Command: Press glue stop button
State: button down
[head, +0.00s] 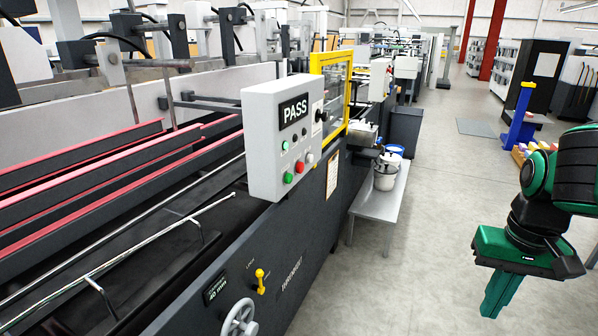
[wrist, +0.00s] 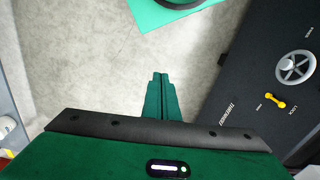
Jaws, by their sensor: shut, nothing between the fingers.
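A grey control box (head: 270,150) with a PASS sign stands on the near side of the machine in the head view. Its face carries a green button (head: 288,177), a red button (head: 299,166) and a pale button (head: 310,158), with smaller round parts above. I cannot read any button label, so I cannot tell which one is glue stop. My gripper (head: 494,308) is at the lower right, well apart from the box, pointing down over the floor. In the wrist view its green fingers (wrist: 160,78) are together and empty.
A bench (head: 375,205) with white pots (head: 386,176) stands beside the machine. The machine's side has a handwheel (head: 240,318) and a yellow lever (head: 260,281), also in the wrist view. A yellow-framed guard (head: 318,68) rises behind the box. The floor between is clear.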

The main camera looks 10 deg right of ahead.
aim_at(300, 168)
jog(key=w+a+f+n+t, duration=0.15)
jog(key=w+n+t, duration=0.6)
jog(key=w, duration=1.85)
jog(key=w+a+r+n+t+y, duration=0.1)
jog(key=w+a+r+n+t, duration=0.1)
jog(key=w+a, duration=0.4)
jog(key=w+a+r+n+t+y, duration=0.1)
jog(key=w+a+n+t, duration=0.3)
jog(key=w, duration=0.9)
jog(key=shift+a+r+t+y, duration=0.4)
jog(key=shift+a+r, duration=0.35)
jog(key=shift+a, duration=0.15)
jog(key=shift+w+a, duration=0.15)
jog(key=w+a, duration=0.5)
jog(key=a, duration=0.1)
jog(key=shift+a, duration=0.4)
jog(key=shift+w+a, duration=0.1)
jog(key=shift+a, duration=0.05)
jog(key=shift+w+a+r, duration=0.1)
jog(key=shift+a, duration=0.1)
